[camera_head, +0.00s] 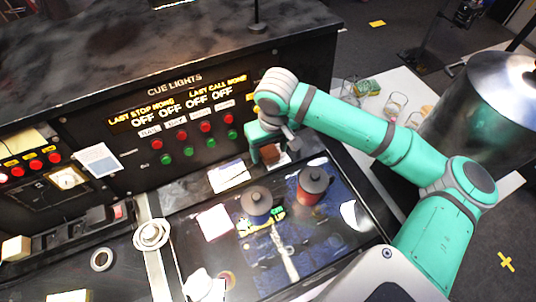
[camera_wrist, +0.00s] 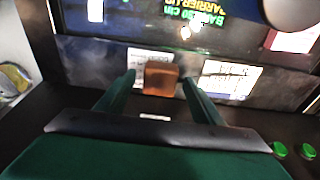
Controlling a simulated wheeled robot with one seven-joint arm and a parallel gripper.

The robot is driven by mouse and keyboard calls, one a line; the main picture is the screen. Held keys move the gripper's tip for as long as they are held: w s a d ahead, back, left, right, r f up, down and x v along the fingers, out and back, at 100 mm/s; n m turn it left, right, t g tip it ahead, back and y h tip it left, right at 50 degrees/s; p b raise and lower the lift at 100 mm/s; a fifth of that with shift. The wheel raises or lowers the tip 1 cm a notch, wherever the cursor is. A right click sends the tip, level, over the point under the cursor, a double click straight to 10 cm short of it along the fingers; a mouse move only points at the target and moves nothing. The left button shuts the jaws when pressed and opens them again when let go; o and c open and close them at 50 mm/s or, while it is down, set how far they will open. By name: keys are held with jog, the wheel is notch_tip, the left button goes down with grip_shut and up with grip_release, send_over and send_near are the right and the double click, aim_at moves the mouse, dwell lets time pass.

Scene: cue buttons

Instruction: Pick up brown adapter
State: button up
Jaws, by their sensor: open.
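The brown adapter (camera_wrist: 160,78) is a small brown block. In the wrist view it lies between the two open fingers of my gripper (camera_wrist: 158,85), near their tips, with a gap on each side. In the head view the brown adapter (camera_head: 270,154) shows partly, below my gripper (camera_head: 268,158), at the foot of the cue light panel. My gripper points down there and hides part of it. A white paper lies just behind the adapter in the wrist view.
The cue light panel (camera_head: 190,122) with red and green buttons rises close behind my gripper. A blue lidded pot (camera_head: 257,205) and a red lidded pot (camera_head: 313,185) stand on the dark desk screen in front. A white paper (camera_head: 229,176) lies left of my gripper.

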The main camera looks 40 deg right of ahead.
jog(key=shift+w+f, duration=0.15)
jog(key=shift+f, duration=0.3)
jog(key=c, duration=1)
jog(key=shift+s+d, duration=0.1)
jog(key=shift+s, duration=0.1)
jog(key=shift+c, duration=1.1)
jog(key=shift+r, duration=0.15)
jog(key=shift+w+r, duration=0.1)
jog(key=shift+r, duration=0.55)
jog(key=s+a+r, duration=0.5)
jog(key=s+r, duration=0.6)
jog(key=s, duration=0.2)
jog(key=shift+s+r, duration=0.15)
jog(key=shift+r, duration=0.1)
